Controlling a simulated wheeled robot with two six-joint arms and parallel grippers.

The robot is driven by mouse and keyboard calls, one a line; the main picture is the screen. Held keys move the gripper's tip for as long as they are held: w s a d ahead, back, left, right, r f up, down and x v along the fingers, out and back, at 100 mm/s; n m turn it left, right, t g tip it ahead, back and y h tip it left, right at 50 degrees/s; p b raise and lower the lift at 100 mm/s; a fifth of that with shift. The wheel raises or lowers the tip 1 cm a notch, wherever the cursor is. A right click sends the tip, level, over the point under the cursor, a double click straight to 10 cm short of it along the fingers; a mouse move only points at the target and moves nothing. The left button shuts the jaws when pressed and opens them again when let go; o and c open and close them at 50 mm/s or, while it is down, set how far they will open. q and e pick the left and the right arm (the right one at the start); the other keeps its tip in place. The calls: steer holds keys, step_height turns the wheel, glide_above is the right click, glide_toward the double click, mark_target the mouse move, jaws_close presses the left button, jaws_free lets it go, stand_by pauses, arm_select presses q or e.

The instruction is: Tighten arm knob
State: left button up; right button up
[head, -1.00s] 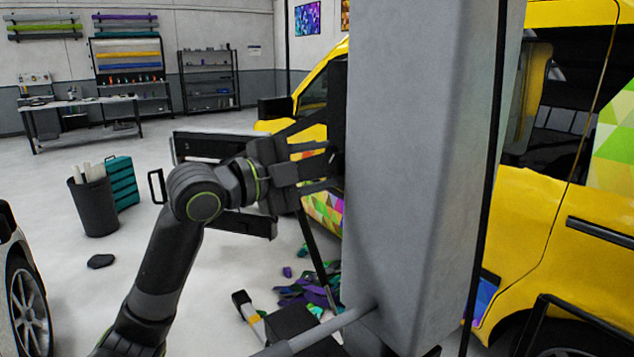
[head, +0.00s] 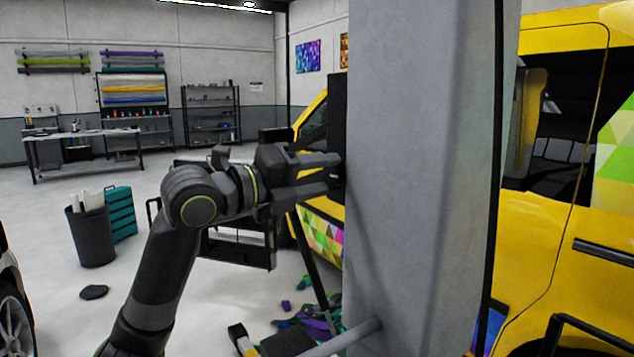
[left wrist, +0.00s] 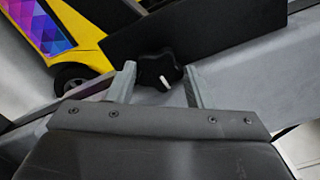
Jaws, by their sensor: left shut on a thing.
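The knob (left wrist: 158,72) is black and lobed with a white mark, and it shows in the left wrist view in front of a black plate (left wrist: 205,28). My left gripper (left wrist: 159,83) has one finger on each side of it and is shut on it. In the head view, my left gripper (head: 328,173) reaches right, its fingertips at a dark upright part (head: 338,105) beside a large grey upright body (head: 420,180). The knob cannot be made out there. My right gripper is not in view.
A yellow vehicle (head: 560,245) with a coloured pattern stands behind the grey body. A grey rod (head: 345,338) crosses low in front. A dark bin (head: 92,235), teal drawers (head: 120,213) and a workbench (head: 85,139) stand at left. Coloured scraps (head: 318,324) lie on the floor.

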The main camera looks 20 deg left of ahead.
arm_select(q)
steer(key=shift+f+m, duration=0.1)
steer(key=shift+m, duration=0.4)
steer(key=o, duration=1)
steer(key=shift+s, duration=0.1)
steer(key=shift+b+v, duration=4.95)
steer(key=shift+v, duration=3.65)
